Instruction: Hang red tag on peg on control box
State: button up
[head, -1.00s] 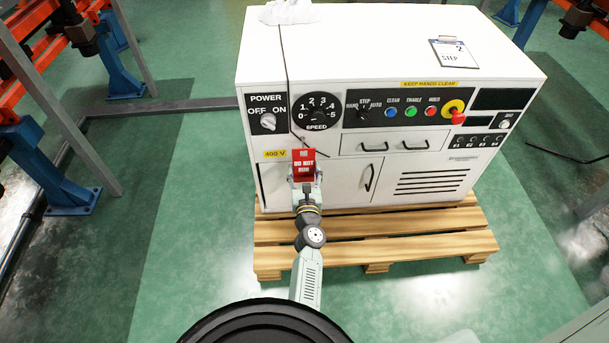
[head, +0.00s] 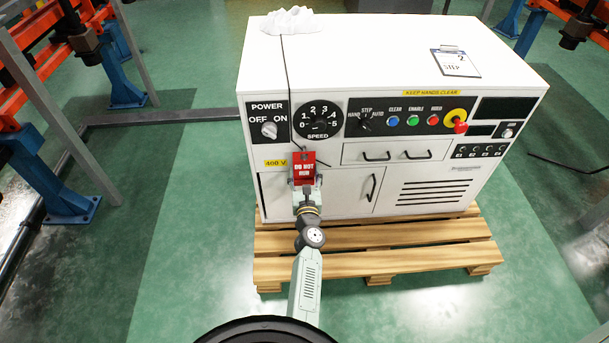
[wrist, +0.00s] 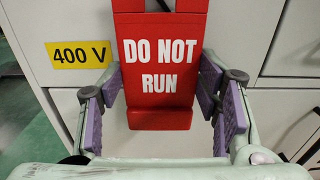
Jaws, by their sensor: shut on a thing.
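The red tag (head: 304,167) with white "DO NOT RUN" lettering is upright in front of the control box (head: 400,45), below the speed dial and right of the yellow "400 V" label. My gripper (head: 306,182) is shut on the tag from below. In the wrist view the tag (wrist: 160,60) sits between the two purple-padded fingers, its face toward the camera and its top cut off by the frame edge. I cannot clearly make out the peg; the tag covers part of the box front there. I cannot tell whether the tag touches the box.
A dark cord (head: 285,85) runs down the box front near the tag. A drawer (head: 397,151) and door handles stick out to the right. The box stands on a wooden pallet (head: 375,262). A clipboard (head: 455,62) and a crumpled white thing (head: 290,20) lie on top.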

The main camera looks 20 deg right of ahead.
dwell(0.3)
jog(key=o, duration=1.4)
jog(key=shift+s, duration=0.1)
